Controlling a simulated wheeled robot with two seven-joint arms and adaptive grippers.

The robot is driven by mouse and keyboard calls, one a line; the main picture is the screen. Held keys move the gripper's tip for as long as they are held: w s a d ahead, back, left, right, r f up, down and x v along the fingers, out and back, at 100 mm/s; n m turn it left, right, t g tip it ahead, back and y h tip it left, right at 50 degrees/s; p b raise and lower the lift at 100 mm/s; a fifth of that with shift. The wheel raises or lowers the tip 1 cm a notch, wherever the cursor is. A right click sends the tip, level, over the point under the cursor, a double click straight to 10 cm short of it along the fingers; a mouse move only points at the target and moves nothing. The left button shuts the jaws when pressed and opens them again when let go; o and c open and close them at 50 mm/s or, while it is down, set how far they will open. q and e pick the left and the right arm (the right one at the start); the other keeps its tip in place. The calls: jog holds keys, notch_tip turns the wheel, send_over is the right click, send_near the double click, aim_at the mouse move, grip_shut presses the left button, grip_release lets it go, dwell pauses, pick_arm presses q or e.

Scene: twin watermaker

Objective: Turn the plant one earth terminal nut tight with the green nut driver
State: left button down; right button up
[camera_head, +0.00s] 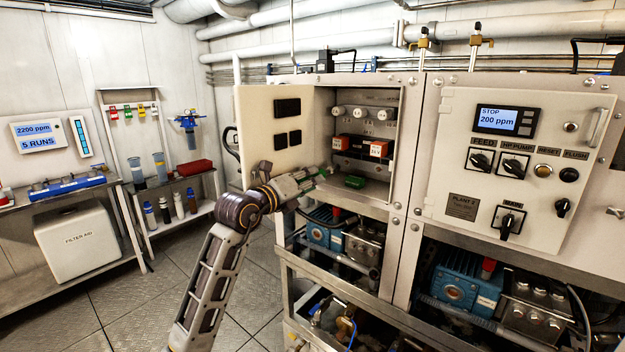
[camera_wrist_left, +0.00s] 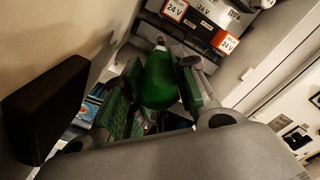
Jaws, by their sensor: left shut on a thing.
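My left gripper (camera_head: 312,181) reaches from the left into the open plant one cabinet (camera_head: 325,115). In the left wrist view my left gripper (camera_wrist_left: 160,95) is shut on the green nut driver (camera_wrist_left: 162,80), whose thick green handle lies between the fingers. The driver's tip is hidden, and I cannot tell whether it touches a nut. A small green block (camera_head: 355,181) sits low in the cabinet, just right of the gripper. The earth terminal nut cannot be made out. My right gripper is not in view.
Orange-labelled 24 V relays (camera_head: 378,148) sit above the gripper; they also show in the wrist view (camera_wrist_left: 176,9). Pumps (camera_head: 325,228) lie below. The plant two panel (camera_head: 520,160) is at right.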

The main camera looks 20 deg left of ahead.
pick_arm(q)
jog(key=shift+s+r, duration=0.1)
jog(key=shift+s, duration=0.05)
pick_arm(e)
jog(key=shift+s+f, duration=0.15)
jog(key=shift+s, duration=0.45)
pick_arm(q)
jog(key=shift+w, duration=0.35)
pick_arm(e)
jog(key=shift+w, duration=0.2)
pick_arm(q)
jog(key=shift+w+d, duration=0.3)
jog(key=shift+w, duration=0.35)
jog(key=shift+x, duration=0.85)
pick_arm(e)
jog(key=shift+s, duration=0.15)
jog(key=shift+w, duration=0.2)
